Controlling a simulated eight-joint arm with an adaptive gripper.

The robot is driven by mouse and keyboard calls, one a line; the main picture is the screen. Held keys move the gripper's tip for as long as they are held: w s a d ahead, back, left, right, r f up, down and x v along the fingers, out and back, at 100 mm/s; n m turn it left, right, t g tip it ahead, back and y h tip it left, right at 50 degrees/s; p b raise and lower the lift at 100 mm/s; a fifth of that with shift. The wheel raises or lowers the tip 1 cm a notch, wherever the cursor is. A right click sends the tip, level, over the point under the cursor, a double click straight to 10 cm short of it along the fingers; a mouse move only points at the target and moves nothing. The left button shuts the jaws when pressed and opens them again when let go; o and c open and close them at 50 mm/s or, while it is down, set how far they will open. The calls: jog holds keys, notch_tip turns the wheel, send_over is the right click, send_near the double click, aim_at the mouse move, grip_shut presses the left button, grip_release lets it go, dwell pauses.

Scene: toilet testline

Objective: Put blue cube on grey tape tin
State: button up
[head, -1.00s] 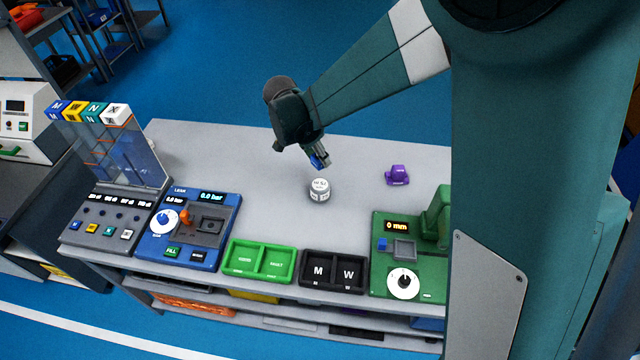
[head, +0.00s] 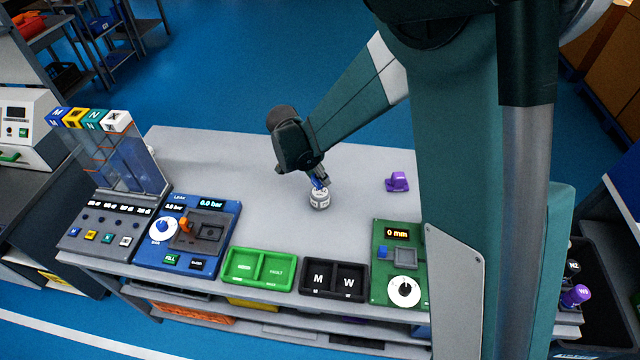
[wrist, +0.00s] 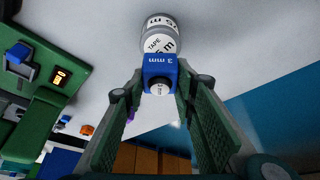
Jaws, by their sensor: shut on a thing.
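The blue cube (wrist: 160,70), marked "3 mm", is held between the fingertips of my gripper (wrist: 160,88) in the wrist view. In the head view my gripper (head: 321,184) is over the middle of the table, with a bit of blue at its tips. The grey tape tin (head: 320,199) stands upright on the table directly below the fingertips. In the wrist view the tin (wrist: 158,40) shows just beyond the cube, its label reading "TAPE". The cube is at or just above the tin's top; I cannot tell whether they touch.
A purple part (head: 397,182) lies to the right of the tin. A green two-part tray (head: 258,268), a black tray (head: 334,279), a blue leak station (head: 188,231) and a green gauge station (head: 400,262) line the front edge. The table behind the tin is clear.

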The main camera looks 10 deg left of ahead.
aim_at(320, 183)
jog(key=shift+f, duration=0.15)
jog(key=shift+f, duration=1.8)
jog(key=shift+f+b, duration=0.2)
jog(key=shift+b, duration=0.1)
jog(key=o, duration=0.9)
jog(key=shift+r, duration=0.15)
jog(key=shift+r, duration=0.15)
jog(key=shift+p+v, duration=0.55)
jog(key=shift+v, duration=5.35)
